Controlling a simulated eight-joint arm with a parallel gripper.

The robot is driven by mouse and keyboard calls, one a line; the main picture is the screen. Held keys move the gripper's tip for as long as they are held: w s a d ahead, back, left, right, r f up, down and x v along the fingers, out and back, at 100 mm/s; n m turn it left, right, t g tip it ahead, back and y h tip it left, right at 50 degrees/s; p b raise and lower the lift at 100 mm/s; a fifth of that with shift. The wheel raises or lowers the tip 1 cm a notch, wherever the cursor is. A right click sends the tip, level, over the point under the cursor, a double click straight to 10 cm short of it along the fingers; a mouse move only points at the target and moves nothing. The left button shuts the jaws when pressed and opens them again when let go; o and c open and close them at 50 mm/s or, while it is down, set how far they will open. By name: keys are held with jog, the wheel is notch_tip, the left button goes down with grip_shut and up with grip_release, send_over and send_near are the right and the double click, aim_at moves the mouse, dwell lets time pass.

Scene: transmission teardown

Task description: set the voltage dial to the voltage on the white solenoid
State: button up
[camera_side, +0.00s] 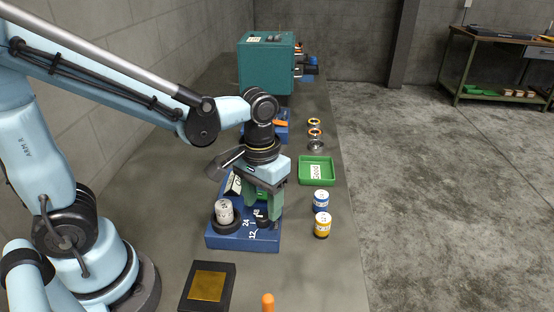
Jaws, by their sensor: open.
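The white solenoid (224,209) stands upright in a dark round holder on the left of a blue base (231,242). Its printed marking is too small to read. A small dark dial (263,222) sits on the right of the same base, with white numbers 12, 24 and 48 around it. My gripper (262,211) points down directly over the dial, its green fingers apart. The fingers partly hide the dial. I cannot tell whether they touch it, or which number it points to.
A teal box (266,70) stands at the back. A black block with a brass plate (207,287) lies in front.

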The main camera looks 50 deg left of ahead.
aim_at(262, 216)
notch_tip(262, 216, up, 9)
dwell(0.5)
jog(key=a+f+m+t, duration=0.2)
jog(key=a+t, duration=0.3)
jog(key=t, duration=0.2)
jog(key=shift+s+a+f, duration=0.2)
jog(key=shift+s+f, duration=0.05)
jog(key=shift+f, duration=0.1)
